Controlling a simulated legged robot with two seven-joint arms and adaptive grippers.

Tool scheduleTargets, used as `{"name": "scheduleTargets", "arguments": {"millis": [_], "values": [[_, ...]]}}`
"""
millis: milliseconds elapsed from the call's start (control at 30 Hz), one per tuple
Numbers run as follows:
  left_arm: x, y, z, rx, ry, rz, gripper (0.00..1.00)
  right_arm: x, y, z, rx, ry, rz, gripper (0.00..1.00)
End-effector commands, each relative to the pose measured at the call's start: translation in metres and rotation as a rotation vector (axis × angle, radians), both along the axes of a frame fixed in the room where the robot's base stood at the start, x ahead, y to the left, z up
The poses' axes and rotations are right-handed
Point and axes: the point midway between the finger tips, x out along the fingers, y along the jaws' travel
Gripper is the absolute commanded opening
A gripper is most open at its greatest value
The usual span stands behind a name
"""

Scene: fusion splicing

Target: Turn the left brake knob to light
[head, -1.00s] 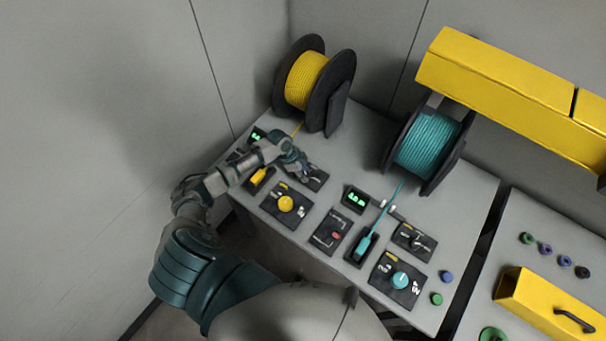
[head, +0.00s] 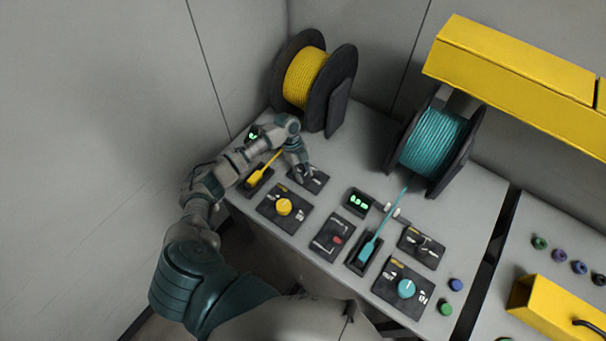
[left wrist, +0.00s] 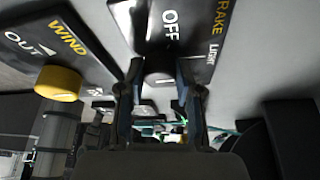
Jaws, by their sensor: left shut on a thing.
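My left gripper (head: 303,172) is over the left brake panel (head: 318,182), a black plate in front of the yellow reel. It hides the knob in the head view. In the left wrist view, the dark left brake knob (left wrist: 160,78) with a pale line sits between the two fingers of my left gripper (left wrist: 160,92), which are shut on it. The brake panel (left wrist: 140,20) there shows the words OFF, BRAKE and LIGHT. Which word the knob points to is not clear. My right gripper is out of view.
A yellow wind knob (head: 284,207) stands close by on its own panel and shows in the left wrist view (left wrist: 58,83). The yellow reel (head: 305,78) is behind my gripper. A teal reel (head: 433,143) and teal knob (head: 406,289) are to the right.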

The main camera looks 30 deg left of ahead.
Motion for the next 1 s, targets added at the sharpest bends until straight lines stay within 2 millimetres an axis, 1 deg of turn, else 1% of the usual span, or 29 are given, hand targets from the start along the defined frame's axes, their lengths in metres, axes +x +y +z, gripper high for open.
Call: {"name": "scheduleTargets", "arguments": {"millis": [33, 100, 300, 367, 633, 667, 700, 733, 767, 1000], "values": [[0.004, -0.004, 0.004, -0.010, -0.013, -0.014, 0.00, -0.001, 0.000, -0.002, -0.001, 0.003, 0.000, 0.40], [0.004, -0.004, 0.004, -0.010, -0.013, -0.029, 0.00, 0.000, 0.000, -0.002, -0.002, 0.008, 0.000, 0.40], [0.004, -0.004, 0.005, -0.010, -0.012, -0.051, 0.00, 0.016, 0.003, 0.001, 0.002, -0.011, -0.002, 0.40], [0.004, -0.004, 0.005, -0.010, -0.012, -0.053, 0.00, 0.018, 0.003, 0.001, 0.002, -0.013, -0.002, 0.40], [0.004, -0.004, 0.005, -0.010, -0.012, -0.051, 0.00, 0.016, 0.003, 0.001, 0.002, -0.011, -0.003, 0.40], [0.004, -0.004, 0.005, -0.010, -0.012, -0.051, 0.39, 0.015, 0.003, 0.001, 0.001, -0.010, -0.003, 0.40], [0.003, -0.004, 0.005, -0.009, -0.013, -0.051, 0.49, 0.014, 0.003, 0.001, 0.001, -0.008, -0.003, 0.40], [0.003, -0.004, 0.005, -0.009, -0.012, -0.051, 0.57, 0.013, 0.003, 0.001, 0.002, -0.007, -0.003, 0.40], [0.003, -0.003, 0.004, -0.007, -0.011, -0.051, 0.59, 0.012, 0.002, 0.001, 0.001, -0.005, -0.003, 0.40], [0.001, 0.000, 0.002, -0.005, -0.004, -0.050, 0.59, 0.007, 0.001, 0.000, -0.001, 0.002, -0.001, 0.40]]}}
